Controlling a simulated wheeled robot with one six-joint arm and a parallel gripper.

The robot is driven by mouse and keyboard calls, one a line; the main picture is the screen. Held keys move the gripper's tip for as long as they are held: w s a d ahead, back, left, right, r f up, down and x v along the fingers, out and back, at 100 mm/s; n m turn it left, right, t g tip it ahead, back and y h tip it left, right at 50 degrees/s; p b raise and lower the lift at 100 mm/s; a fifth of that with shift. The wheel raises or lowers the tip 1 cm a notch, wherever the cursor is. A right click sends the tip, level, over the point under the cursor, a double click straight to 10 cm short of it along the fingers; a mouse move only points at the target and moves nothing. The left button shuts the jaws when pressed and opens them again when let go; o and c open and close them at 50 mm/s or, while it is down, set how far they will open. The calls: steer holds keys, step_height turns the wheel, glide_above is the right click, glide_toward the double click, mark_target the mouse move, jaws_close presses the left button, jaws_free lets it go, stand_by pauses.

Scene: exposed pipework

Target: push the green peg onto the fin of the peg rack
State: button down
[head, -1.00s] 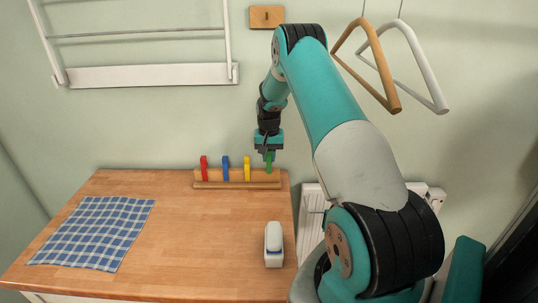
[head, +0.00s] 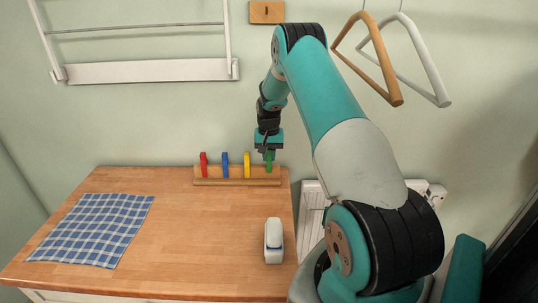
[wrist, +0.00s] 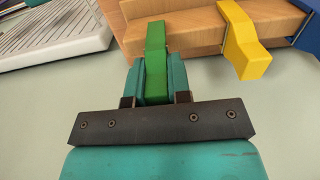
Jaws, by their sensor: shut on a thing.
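The green peg (head: 269,164) is at the right end of the wooden peg rack (head: 230,182), which stands at the back of the wooden worktop. My gripper (head: 267,151) points down from above and is shut on the green peg. In the wrist view the two teal fingers (wrist: 158,80) clasp the green peg (wrist: 156,42), whose far part overlaps the edge of the rack (wrist: 190,30). I cannot tell how fully the peg sits on its fin, since the fin is hidden.
Red (head: 204,164), blue (head: 225,165) and yellow (head: 247,165) pegs sit on the rack to the left. A checked cloth (head: 92,231) lies at left. A white radiator (head: 312,205) is beside the worktop.

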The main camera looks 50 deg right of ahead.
steer(key=shift+f+b, duration=0.6)
steer(key=shift+f, duration=0.4)
steer(key=c, duration=1)
jaws_free()
steer(key=shift+r+p, duration=2.05)
steer(key=shift+r, duration=1.5)
